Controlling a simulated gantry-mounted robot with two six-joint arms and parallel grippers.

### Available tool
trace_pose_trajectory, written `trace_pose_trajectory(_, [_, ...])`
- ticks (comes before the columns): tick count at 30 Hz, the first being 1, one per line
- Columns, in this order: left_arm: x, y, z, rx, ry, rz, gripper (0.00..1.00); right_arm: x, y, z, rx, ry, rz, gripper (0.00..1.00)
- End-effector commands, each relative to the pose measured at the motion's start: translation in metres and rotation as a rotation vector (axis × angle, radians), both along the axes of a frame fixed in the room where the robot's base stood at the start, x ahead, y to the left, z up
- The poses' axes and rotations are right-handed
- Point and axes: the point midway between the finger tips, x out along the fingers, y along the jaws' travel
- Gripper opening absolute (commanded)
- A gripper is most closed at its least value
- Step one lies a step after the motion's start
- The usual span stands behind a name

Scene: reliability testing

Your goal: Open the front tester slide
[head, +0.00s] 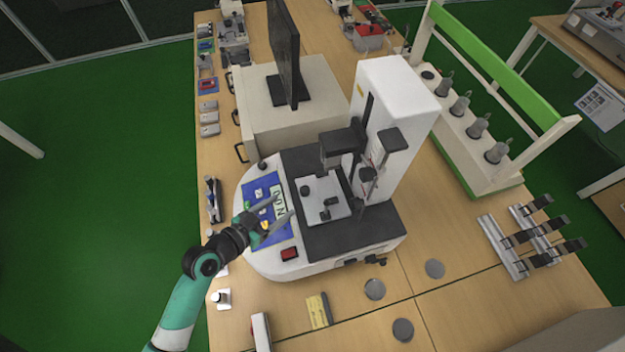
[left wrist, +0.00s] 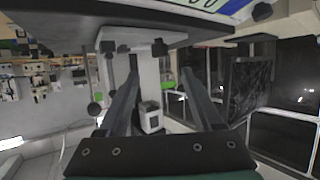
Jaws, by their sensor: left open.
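The tester (head: 388,125) is a white machine with a tall column, a dark base plate and a rounded white front. A pale plate (head: 340,210) with small black knobs sits on the dark base, under the dark head; I cannot tell whether this is the front slide or how far out it is. My left gripper (head: 272,216) is open and empty over the blue front panel (head: 254,190), on the near side of the pale plate. In the left wrist view, the open fingers (left wrist: 160,100) have nothing between them, and the pale plate (left wrist: 150,38) shows beyond. My right gripper is out of view.
A grey-white box (head: 275,125) with a dark monitor (head: 284,50) stands behind the tester. A rack with a green bar (head: 490,65) is at the right. Metal clamps (head: 530,240) and grey discs (head: 374,289) lie on the wooden table (head: 450,315). A red switch (head: 289,254) is on the tester's front.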

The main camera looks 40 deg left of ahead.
Motion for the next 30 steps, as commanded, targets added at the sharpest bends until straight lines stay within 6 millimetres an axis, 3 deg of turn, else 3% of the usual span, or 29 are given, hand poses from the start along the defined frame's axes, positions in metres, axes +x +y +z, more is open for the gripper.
trace_pose_trajectory(9, [0.062, 0.002, -0.025, 0.002, -0.002, -0.003, 0.67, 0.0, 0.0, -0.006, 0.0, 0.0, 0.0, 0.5])
trace_pose_trajectory(15, [0.093, 0.004, -0.038, 0.002, -0.003, -0.002, 0.67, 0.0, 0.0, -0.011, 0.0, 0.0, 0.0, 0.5])
trace_pose_trajectory(26, [0.101, 0.004, -0.041, 0.002, -0.002, -0.002, 0.67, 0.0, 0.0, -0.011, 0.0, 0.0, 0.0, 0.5])
trace_pose_trajectory(30, [0.101, 0.004, -0.041, 0.002, -0.002, -0.002, 0.43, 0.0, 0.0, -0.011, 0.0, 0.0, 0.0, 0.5])
